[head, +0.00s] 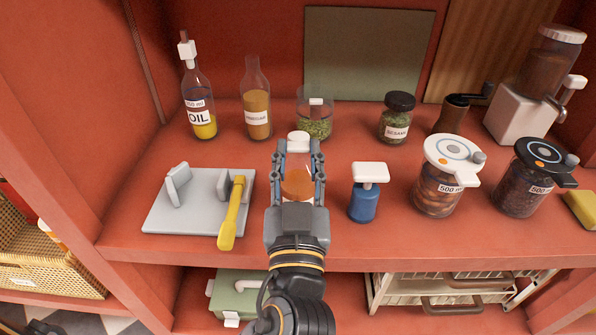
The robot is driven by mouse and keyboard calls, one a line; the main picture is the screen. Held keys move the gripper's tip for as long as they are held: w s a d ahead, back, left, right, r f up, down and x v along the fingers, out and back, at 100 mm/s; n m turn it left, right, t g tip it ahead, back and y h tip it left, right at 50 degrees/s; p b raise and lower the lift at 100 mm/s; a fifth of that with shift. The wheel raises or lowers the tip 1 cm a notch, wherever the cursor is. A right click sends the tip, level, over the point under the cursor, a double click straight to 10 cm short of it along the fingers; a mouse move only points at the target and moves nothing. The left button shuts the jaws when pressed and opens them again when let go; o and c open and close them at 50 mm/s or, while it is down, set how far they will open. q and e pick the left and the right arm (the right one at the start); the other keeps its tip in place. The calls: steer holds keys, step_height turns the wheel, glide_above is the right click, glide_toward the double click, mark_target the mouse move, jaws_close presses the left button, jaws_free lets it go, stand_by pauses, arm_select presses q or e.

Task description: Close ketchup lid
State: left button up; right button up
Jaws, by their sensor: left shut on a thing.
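The ketchup bottle (297,180), with an orange-red body, stands near the middle of the red shelf in the head view. Its white lid (298,138) shows at the top, between and just beyond my fingertips. I cannot tell whether the lid is fully pressed down. My left gripper (299,150) reaches in from the front and is shut on the bottle, one finger on each side. The gripper hides the bottle's lower part. My right gripper is not in view.
A blue bottle with a white top (364,203) stands close on the right. A grey board (205,222) with a yellow-handled tool (234,212) lies on the left. An oil bottle (199,105), a vinegar bottle (257,105), a green-filled jar (314,120) and a sesame jar (396,122) stand behind.

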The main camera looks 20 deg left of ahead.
arm_select(q)
steer(key=shift+f, duration=0.3)
steer(key=o, duration=1.2)
steer(key=shift+r, duration=0.15)
